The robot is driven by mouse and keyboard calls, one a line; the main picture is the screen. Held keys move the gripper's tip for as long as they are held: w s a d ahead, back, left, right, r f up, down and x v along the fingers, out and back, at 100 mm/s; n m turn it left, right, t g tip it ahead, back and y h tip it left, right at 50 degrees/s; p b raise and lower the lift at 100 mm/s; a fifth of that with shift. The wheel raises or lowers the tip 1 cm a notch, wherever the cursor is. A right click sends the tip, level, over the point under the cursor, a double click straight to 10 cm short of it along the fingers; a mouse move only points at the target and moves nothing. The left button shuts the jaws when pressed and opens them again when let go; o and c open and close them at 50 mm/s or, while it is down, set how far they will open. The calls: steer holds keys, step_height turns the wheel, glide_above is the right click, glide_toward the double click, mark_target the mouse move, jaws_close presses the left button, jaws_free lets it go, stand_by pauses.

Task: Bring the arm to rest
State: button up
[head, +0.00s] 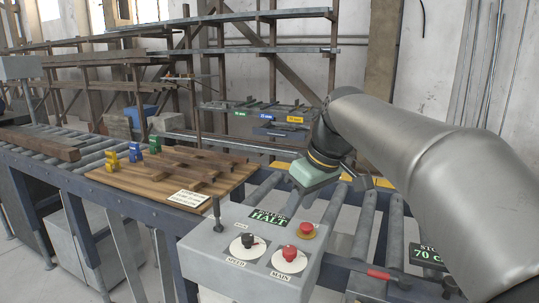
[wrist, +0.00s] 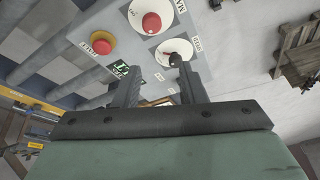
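My gripper (wrist: 157,82) shows in the wrist view with its two dark fingers apart and nothing seen between them. In the head view its green-grey body is above the back edge of the grey control box (head: 215,248); its fingertips are hard to make out there. The box carries a black knob (head: 247,241), a red knob (head: 289,254) on a white dial, a red button (head: 307,230) on a yellow base, and a lever (head: 217,213). A display (head: 269,217) reads HALT. In the wrist view the black knob (wrist: 175,61) is close to the right finger; contact cannot be told.
A wooden board (head: 150,185) with dark wood pieces and yellow, blue and green blocks lies left of the box. Roller conveyors (head: 367,225) run behind and beside it. A sign (head: 428,255) reading 70 stands right. Racks (head: 270,50) with bars stand behind.

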steer(key=s+d+f+m+g+h, duration=0.1)
steer(key=s+d+f+m, duration=0.3)
steer(key=s+f, duration=0.7)
steer(key=s+d+f+m+g+h, duration=0.1)
steer(key=s+d+f+m+h, duration=0.1)
steer(key=s+f, duration=0.9)
step_height(320, 180, down, 2)
steer(key=shift+s+d+f+m, duration=0.1)
steer(key=shift+s+d+m, duration=0.3)
steer(key=shift+d+m, duration=0.55)
